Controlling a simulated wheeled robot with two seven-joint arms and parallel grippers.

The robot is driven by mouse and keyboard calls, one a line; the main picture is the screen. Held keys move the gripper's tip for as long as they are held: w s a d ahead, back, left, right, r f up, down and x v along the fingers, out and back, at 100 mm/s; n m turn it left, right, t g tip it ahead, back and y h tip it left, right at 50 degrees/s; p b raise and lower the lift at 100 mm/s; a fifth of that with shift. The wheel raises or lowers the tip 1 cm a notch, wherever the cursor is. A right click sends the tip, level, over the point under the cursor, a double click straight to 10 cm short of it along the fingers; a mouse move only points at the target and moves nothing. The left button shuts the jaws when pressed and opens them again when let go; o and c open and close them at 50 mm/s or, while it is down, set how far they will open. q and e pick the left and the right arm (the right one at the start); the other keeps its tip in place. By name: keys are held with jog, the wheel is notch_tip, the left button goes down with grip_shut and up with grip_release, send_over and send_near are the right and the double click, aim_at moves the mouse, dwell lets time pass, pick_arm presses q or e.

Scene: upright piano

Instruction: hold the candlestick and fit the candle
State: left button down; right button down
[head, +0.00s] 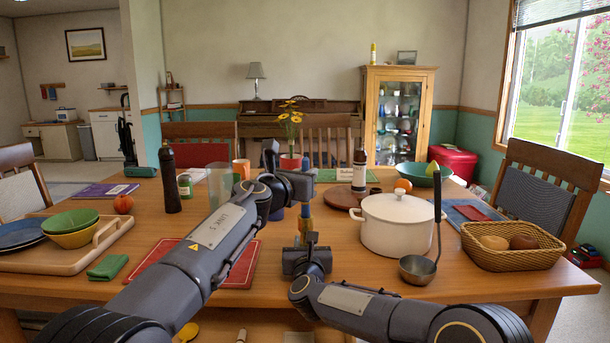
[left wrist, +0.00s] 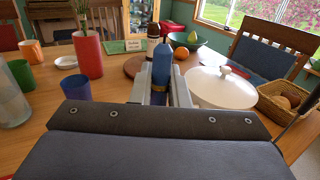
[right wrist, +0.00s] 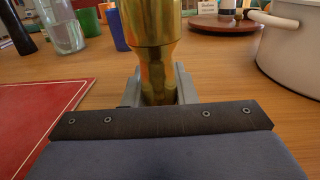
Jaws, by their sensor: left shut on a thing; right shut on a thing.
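A blue candle (left wrist: 161,66) stands upright between the fingers of my left gripper (left wrist: 160,92), which is shut on it. In the head view, my left gripper (head: 308,186) is above my right one, and blue of the candle (head: 305,210) shows below it. A brass candlestick (right wrist: 152,28) stands upright in my right gripper (right wrist: 158,90), which is shut on it. In the head view, the candlestick (head: 304,226) is directly below the candle, above my right gripper (head: 307,242). I cannot tell whether the candle's lower end is inside the candlestick or only close to it.
A white pot (head: 395,226) with a ladle (head: 420,268) stands to the right, near a bread basket (head: 512,258). A red board (head: 240,268) lies left of the candlestick. A red vase (left wrist: 88,54) and a blue cup (left wrist: 76,88) stand behind. A tray (head: 100,240) is far left.

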pick_arm(q)
jog(key=shift+f, duration=0.75)
dwell(0.7)
jog(key=c, duration=1.3)
grip_release()
jog(key=v, duration=1.2)
